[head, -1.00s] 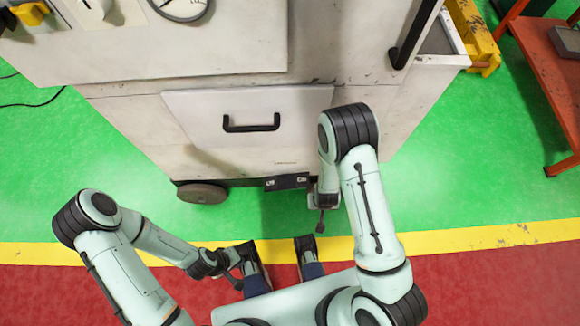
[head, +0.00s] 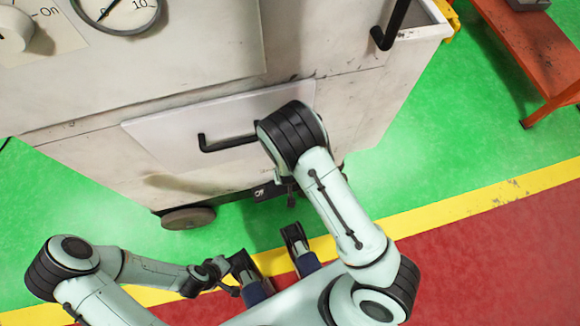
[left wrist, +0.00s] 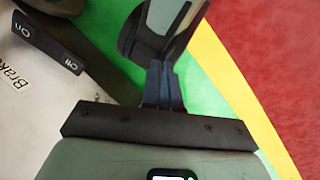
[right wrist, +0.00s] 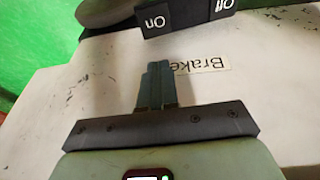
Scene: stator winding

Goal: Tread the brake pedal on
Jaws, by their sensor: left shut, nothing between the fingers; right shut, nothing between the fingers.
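The black brake pedal (head: 262,192) sits low at the front of the pale machine, partly hidden by my right arm in the head view. In the right wrist view the pedal (right wrist: 190,14) shows "On" and "Off" halves, with a "Brake" label (right wrist: 196,65) on the machine. My right gripper (right wrist: 158,66) is shut and empty, apart from the pedal in that picture; I cannot tell its exact distance. The pedal (left wrist: 48,42) also shows at the left wrist view's upper left. My left gripper (left wrist: 162,68) is shut and empty, away from the pedal. Which half is pressed is unclear.
The pale machine (head: 190,90) fills the upper middle, with a drawer panel and black handle (head: 228,143). A wheel (head: 188,217) stands left of the pedal. An orange-red bench (head: 535,60) is at the right. Green floor is free to the machine's right.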

